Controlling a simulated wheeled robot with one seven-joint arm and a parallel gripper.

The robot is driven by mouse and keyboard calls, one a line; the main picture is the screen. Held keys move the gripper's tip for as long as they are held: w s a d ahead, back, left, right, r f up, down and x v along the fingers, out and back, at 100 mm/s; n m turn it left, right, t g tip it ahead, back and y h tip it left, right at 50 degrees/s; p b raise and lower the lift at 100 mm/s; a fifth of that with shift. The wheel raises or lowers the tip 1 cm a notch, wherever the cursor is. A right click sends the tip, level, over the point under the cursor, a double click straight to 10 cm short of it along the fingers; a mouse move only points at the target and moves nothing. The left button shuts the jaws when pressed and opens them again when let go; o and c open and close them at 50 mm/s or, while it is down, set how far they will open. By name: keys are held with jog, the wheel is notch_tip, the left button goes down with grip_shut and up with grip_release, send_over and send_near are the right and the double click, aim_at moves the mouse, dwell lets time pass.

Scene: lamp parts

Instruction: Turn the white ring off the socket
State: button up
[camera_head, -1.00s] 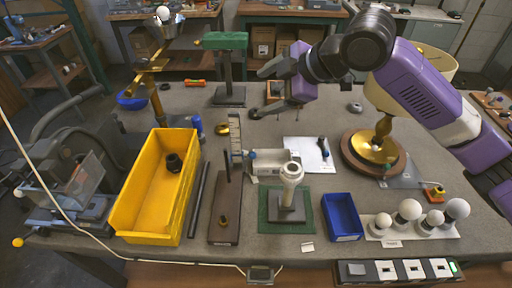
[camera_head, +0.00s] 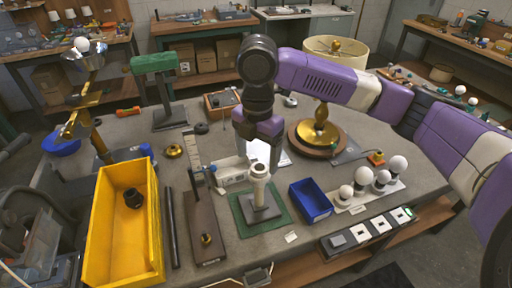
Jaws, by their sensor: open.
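The cream-white socket (camera_head: 260,187) stands upright on a dark stand (camera_head: 262,208) on a green mat (camera_head: 240,218), in the middle front of the table. The white ring (camera_head: 260,169) appears to be the wider band at its top; its edge against the socket is too small to make out. My gripper (camera_head: 262,155) points down with its fingers apart, just above or behind the socket top. I cannot tell whether the fingers reach around the ring. White paper shows between the fingers.
A blue bin (camera_head: 311,202) stands close to the right of the mat, with several bulbs (camera_head: 362,181) beyond it. A wooden board with an upright rod (camera_head: 202,225) and a yellow bin (camera_head: 104,225) stand left. A brass lamp (camera_head: 320,133) stands behind right.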

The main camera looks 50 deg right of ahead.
aim_at(262, 169)
jog(key=shift+f+p, duration=0.3)
jog(key=shift+f, duration=2.25)
jog(key=shift+c, duration=0.5)
jog(key=c, duration=1.6)
jog(key=shift+o, duration=0.2)
jog(key=n+b, duration=0.1)
jog(key=n, duration=0.2)
jog(key=shift+s+d, duration=0.1)
jog(key=shift+s, duration=0.05)
jog(key=n+b, duration=0.1)
jog(key=n, duration=0.3)
jog(key=shift+s+r, duration=0.1)
jog(key=n, duration=0.2)
jog(key=n+b, duration=0.1)
jog(key=n, duration=0.1)
jog(key=shift+s+d+b, duration=0.15)
jog(key=shift+d+b, duration=0.05)
jog(key=shift+b, duration=0.1)
jog(key=shift+n, duration=1.4)
jog(key=shift+b, duration=0.3)
